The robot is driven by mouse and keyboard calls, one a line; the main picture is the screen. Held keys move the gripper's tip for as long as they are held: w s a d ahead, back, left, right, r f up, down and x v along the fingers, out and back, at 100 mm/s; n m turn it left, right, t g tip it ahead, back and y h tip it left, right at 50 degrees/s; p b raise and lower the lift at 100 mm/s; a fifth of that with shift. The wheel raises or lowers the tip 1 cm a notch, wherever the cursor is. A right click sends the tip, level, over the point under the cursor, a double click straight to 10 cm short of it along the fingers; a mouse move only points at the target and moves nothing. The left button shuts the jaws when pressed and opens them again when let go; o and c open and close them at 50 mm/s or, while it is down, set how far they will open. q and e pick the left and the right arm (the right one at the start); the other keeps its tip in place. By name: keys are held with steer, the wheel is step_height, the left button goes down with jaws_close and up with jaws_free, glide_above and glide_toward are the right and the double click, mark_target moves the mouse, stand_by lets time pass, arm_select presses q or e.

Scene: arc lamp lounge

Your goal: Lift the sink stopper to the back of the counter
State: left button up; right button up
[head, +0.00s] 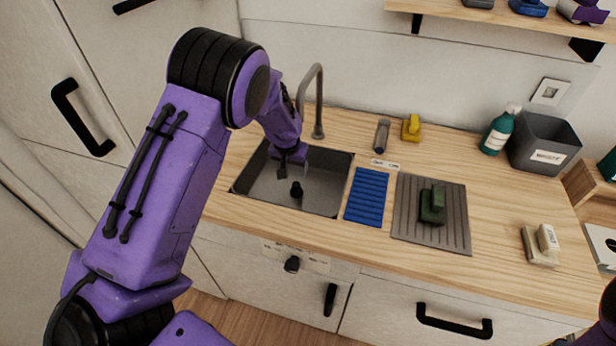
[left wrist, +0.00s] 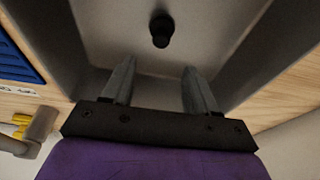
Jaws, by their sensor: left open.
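The sink stopper (head: 296,189) is a small black knobbed piece on the floor of the grey sink basin (head: 325,170). It also shows in the left wrist view (left wrist: 161,29), ahead of the fingertips and roughly between their lines. My left gripper (head: 284,172) reaches down into the basin from its back left side. In the left wrist view its two grey fingers (left wrist: 158,75) are apart with nothing between them, and the stopper is clear of them. A small dark part of my right arm shows at the lower right edge of the head view; its gripper is not visible.
The curved faucet (head: 318,100) stands behind the sink, close to my left arm. A blue ridged mat (head: 367,197) and a grey drainboard (head: 455,220) with a green item lie to the right. The back counter holds a grey cylinder (head: 381,136) and a yellow item (head: 411,128).

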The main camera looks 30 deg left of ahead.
mark_target(296, 184)
arm_select(q)
steer(key=shift+p+x, duration=0.35)
steer(key=shift+x, duration=0.8)
steer(key=shift+s+f, duration=0.25)
steer(key=shift+f, duration=0.55)
steer(key=shift+a+f+p, duration=0.1)
steer(key=shift+f+p, duration=0.25)
steer(key=shift+p, duration=0.15)
steer(key=x, duration=0.1)
steer(key=p+x, duration=0.1)
steer(key=x, duration=0.3)
steer(key=shift+w+p, duration=0.25)
steer(key=shift+p, duration=0.05)
steer(key=shift+w+f, duration=0.1)
steer(key=shift+f, duration=0.15)
steer(key=shift+s+r, duration=0.1)
steer(key=shift+s, duration=0.15)
jaws_close()
arm_select(e)
steer(key=r, duration=0.3)
steer(key=shift+s+r, duration=0.25)
steer(key=shift+s, duration=0.05)
